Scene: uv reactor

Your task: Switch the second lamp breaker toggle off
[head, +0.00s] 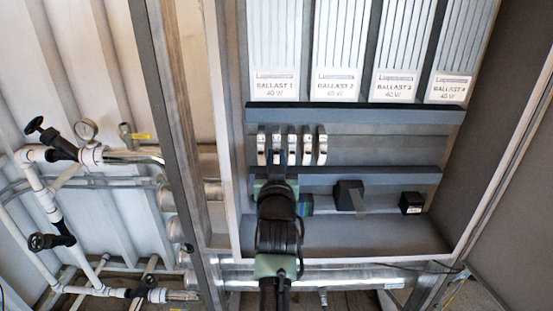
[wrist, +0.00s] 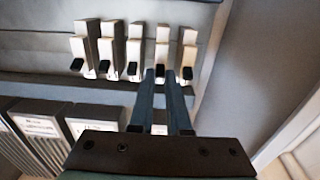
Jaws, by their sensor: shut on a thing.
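A row of several white lamp breakers (head: 306,150) sits on a grey rail below the ballasts in the head view. In the wrist view the row appears turned around, with black toggles on the breaker fronts. The second breaker from the left in the head view (head: 278,140) is second from the right in the wrist view (wrist: 162,50). My gripper (wrist: 160,75) has its two fingers closely flanking this breaker's front and is shut on its toggle. In the head view my gripper (head: 277,168) reaches up from below.
Neighbouring toggles, such as the one at right (wrist: 187,73), stand close to the fingers. Labelled ballasts (head: 335,85) are above the rail. A black box (head: 348,195) and a smaller one (head: 411,203) sit lower right. Pipes and valves (head: 65,145) are at left.

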